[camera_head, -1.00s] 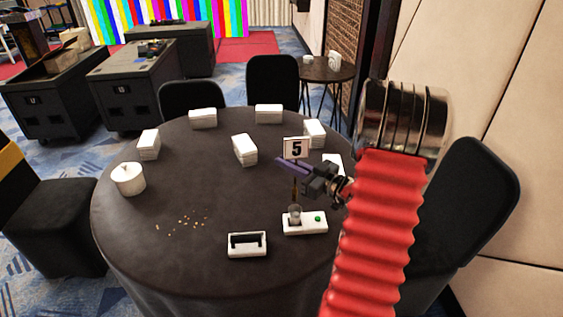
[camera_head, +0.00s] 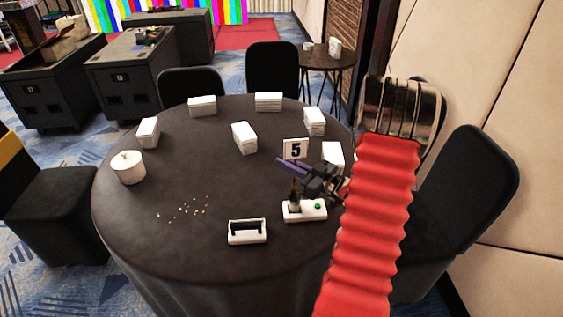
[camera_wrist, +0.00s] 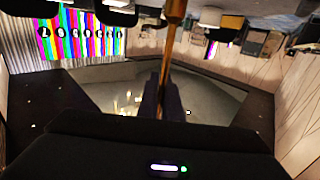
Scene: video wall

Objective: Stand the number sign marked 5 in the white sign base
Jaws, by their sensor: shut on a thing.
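The number sign marked 5 (camera_head: 295,149) is upright in the head view, a white plate in a dark frame on a thin brown pole. My gripper (camera_head: 294,167) is shut on the pole below the plate. The white sign base (camera_head: 309,212) is a low block on the table with a grey round socket and a green dot. The pole's lower end is at the socket in the picture; I cannot tell whether it is inside or just above. In the wrist view the pole (camera_wrist: 172,40) runs upright between my gripper's fingers (camera_wrist: 161,98).
A white slotted block (camera_head: 247,232) lies left of the base on the dark round table (camera_head: 190,245). Crumbs (camera_head: 185,209), a white lidded pot (camera_head: 128,168) and several white stacks (camera_head: 244,138) stand around. Black chairs (camera_head: 272,70) and a wall (camera_head: 500,120) border the table.

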